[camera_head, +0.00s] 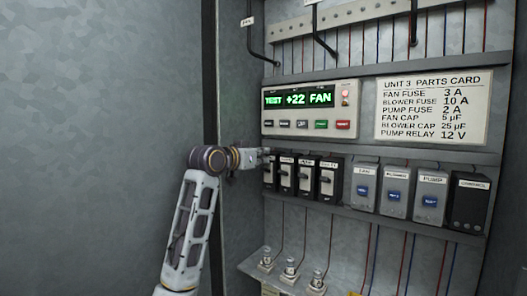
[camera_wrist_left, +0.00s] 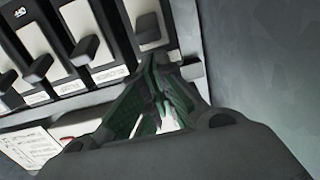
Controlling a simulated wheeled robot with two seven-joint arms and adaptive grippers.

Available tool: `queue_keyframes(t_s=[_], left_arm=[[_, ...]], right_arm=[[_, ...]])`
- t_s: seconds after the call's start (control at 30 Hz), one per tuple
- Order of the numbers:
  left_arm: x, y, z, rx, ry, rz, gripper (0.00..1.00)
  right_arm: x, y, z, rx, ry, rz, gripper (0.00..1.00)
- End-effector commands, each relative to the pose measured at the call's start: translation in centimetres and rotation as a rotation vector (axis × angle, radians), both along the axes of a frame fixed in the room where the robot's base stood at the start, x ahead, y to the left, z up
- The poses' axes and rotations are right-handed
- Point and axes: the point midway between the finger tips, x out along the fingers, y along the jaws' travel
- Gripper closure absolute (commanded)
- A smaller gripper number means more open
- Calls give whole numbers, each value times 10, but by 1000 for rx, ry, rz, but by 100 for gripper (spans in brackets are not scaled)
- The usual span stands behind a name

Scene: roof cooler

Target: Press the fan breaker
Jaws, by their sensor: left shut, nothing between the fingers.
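A row of black breakers with levers fills the left of the middle rail. The leftmost breaker (camera_head: 268,176) is partly behind my left gripper (camera_head: 265,155), and its label cannot be read. The other breakers (camera_head: 305,178) have small white labels, too blurred to read surely. My left gripper is shut and empty, its tips at the top of the leftmost breaker. In the left wrist view, the shut fingertips (camera_wrist_left: 154,66) are close to the end breaker's lever (camera_wrist_left: 149,30). I cannot tell whether they touch it. My right gripper is not in view.
A display (camera_head: 298,99) reads "TEST +22 FAN" above a row of buttons (camera_head: 308,124). A parts card (camera_head: 432,108) hangs right of it. Grey modules marked FAN (camera_head: 362,187), BLOWER and PUMP (camera_head: 430,192) stand right of the breakers, with a dark one (camera_head: 468,203) beyond. The cabinet wall is close at left.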

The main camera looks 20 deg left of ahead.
Motion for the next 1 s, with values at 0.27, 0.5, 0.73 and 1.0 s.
queue_keyframes(t_s=[0.27, 0.5, 0.73, 1.0], left_arm=[[-4, 1, -9, 0, 1, 0, 100], [-4, 1, -10, 1, 0, 0, 100], [-4, 1, -10, 1, -1, 0, 100], [-5, 1, -12, -9, -28, 0, 100]], right_arm=[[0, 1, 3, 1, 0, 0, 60], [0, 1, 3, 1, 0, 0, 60], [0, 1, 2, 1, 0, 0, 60], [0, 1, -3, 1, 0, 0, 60]])
